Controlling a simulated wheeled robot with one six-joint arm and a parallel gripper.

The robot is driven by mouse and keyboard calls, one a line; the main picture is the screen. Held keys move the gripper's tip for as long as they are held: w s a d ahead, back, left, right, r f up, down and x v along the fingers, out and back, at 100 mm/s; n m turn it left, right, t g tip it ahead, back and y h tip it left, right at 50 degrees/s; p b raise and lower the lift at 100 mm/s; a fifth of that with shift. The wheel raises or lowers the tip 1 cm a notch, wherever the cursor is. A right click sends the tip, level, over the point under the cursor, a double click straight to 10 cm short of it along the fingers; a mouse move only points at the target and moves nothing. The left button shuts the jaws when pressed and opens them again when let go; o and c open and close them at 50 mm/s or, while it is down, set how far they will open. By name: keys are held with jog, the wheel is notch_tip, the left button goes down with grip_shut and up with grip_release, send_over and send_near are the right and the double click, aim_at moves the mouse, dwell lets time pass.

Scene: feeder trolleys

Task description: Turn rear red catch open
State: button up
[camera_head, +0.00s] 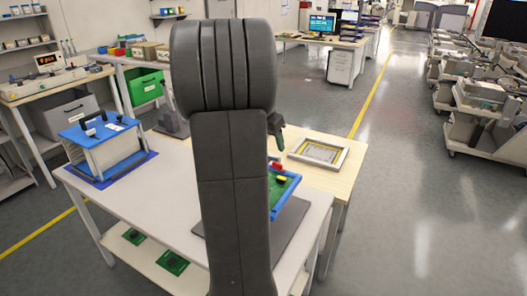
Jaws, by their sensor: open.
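A red catch (276,166) shows at the far edge of a blue frame (296,207) that holds a green circuit board (276,193). A small yellow part (281,180) sits nearer on the board. My dark arm stands in front and hides the left part of the frame and board, along with any other catch there. My gripper (278,138) shows only partly, past the right side of my arm. It is open, above and beyond the red catch in the picture, and appears apart from it. The angle of the catch is too small to tell.
The frame rests on a dark mat (291,238) on a white table (150,205). A blue-topped box (112,150) stands at the left of this table. A wooden table with a light tray (318,153) adjoins behind. Floor is free at the right, before several trolleys (485,105).

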aim_at(277, 169)
jog(key=shift+m, duration=0.3)
jog(key=w+x, duration=0.1)
jog(key=x, duration=0.3)
jog(key=w+p+x, duration=0.1)
jog(key=x, duration=0.8)
jog(key=shift+w+p, duration=0.3)
jog(key=shift+w, duration=0.2)
jog(key=c, duration=1)
